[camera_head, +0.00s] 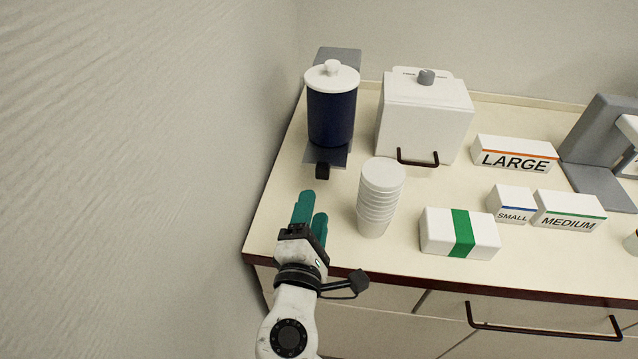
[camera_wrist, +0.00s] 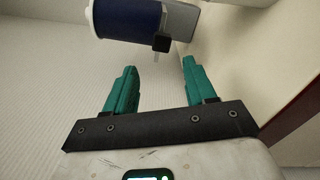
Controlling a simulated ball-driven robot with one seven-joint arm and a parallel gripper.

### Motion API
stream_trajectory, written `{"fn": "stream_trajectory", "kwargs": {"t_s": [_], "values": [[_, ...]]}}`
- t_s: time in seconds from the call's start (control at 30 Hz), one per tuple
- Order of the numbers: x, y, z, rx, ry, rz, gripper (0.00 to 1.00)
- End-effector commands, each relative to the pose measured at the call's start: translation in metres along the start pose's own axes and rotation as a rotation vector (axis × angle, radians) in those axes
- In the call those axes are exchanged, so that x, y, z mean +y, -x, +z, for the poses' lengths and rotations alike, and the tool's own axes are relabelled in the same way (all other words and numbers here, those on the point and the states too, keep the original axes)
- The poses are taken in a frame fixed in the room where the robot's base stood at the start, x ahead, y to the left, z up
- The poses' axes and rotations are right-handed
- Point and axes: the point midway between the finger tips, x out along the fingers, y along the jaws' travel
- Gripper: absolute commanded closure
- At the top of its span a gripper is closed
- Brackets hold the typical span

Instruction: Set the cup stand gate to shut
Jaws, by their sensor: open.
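A dark blue canister (camera_head: 332,117) with a white lid stands in a grey stand (camera_head: 338,55) at the back left of the counter. A black block-shaped knob (camera_head: 322,171) sticks out low at its front. I take this as the gate's handle, but no gate is clearly seen. The wrist view shows the canister (camera_wrist: 128,18), the grey stand (camera_wrist: 182,18) and the knob (camera_wrist: 161,43) beyond my fingertips. My gripper (camera_head: 313,206) has teal fingers, open and empty, in front of the knob and apart from it. In the wrist view the gap of my gripper (camera_wrist: 160,66) lines up with the knob.
A stack of white cups (camera_head: 376,200) stands close right of my gripper. A white box with a black handle (camera_head: 425,120) is behind it. A green-banded white box (camera_head: 460,232) and labelled boxes (camera_head: 514,154) lie further right. The wall (camera_head: 150,150) is at left.

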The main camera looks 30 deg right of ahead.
Motion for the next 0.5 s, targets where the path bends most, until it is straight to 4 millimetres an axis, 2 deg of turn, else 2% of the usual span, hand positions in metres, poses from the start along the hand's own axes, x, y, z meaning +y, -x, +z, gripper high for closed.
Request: {"fn": "stream_trajectory", "kwargs": {"t_s": [0.3, 0.5], "values": [[0.005, 0.011, 0.002, -0.001, 0.682, 0.002, 0.45], [0.009, 0.016, 0.004, -0.001, 1.031, 0.001, 0.45]]}}
